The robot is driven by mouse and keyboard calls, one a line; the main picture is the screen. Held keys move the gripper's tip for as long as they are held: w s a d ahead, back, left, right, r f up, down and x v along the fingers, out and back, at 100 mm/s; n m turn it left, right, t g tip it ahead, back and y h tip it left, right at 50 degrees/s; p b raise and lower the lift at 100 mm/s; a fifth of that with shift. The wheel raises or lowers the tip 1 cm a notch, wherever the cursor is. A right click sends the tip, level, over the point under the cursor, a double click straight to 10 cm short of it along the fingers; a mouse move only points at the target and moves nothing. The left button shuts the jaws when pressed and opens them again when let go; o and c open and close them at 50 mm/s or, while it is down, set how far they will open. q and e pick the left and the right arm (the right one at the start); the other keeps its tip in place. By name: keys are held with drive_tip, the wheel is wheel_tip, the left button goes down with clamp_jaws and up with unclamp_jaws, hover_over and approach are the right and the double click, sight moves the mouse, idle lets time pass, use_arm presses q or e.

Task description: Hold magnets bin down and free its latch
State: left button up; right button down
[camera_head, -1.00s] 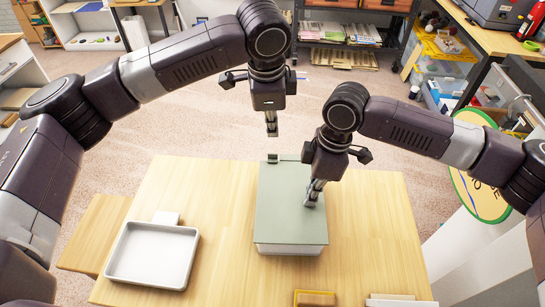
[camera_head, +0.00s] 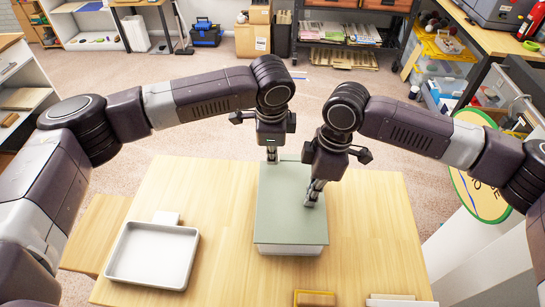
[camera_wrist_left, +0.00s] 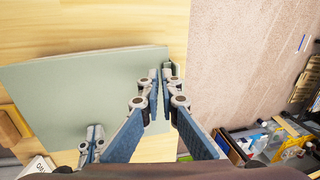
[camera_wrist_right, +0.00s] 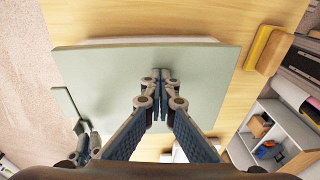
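The magnets bin (camera_head: 288,221) is a pale box with a flat grey-green lid, shut, on the wooden table. My right gripper (camera_head: 311,198) is shut and empty, its tips at the lid's top near the right edge. The lid also fills the right wrist view (camera_wrist_right: 205,80). My left gripper (camera_head: 272,158) is shut at the far edge of the lid, by the latch. In the left wrist view the latch (camera_wrist_left: 175,70) is a small green tab beside the fingertips (camera_wrist_left: 161,75). Whether they touch is unclear. In the head view this gripper hides the latch.
A white tray (camera_head: 120,272) lies on the table to the left of the bin. A yellow-framed block (camera_head: 315,298) and a white item (camera_head: 400,302) lie at the near edge. Bare tabletop (camera_head: 365,230) is free right of the bin.

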use_arm(q)
drive_tip(key=shift+x, duration=0.75)
use_arm(e)
drive_tip(key=shift+s+d+f, duration=0.1)
drive_tip(key=shift+s+f, duration=0.05)
drive_tip(key=shift+f, duration=0.15)
use_arm(q)
drive_tip(key=shift+w, duration=0.3)
clamp_jaws()
